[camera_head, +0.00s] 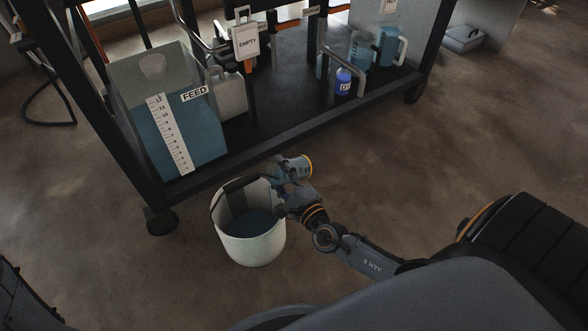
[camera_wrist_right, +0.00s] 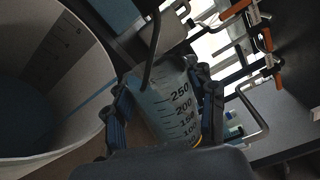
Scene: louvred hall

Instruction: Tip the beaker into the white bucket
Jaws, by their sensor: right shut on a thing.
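The white bucket (camera_head: 262,250) stands on the floor in front of the cart, with a dark handle and blue liquid inside. In the right wrist view the bucket (camera_wrist_right: 92,50) fills the left side. My right gripper (camera_head: 285,183) is at the bucket's upper right. It is shut on the clear graduated beaker (camera_head: 292,167), which lies tilted nearly on its side, its yellow-ringed end pointing right, away from the bucket. The beaker (camera_wrist_right: 172,108) shows between the fingers (camera_wrist_right: 165,105) in the right wrist view. I cannot tell how much is in it. My left gripper is out of view.
A dark cart shelf (camera_head: 285,110) stands behind. The floor right of the cart (camera_head: 480,120) is clear.

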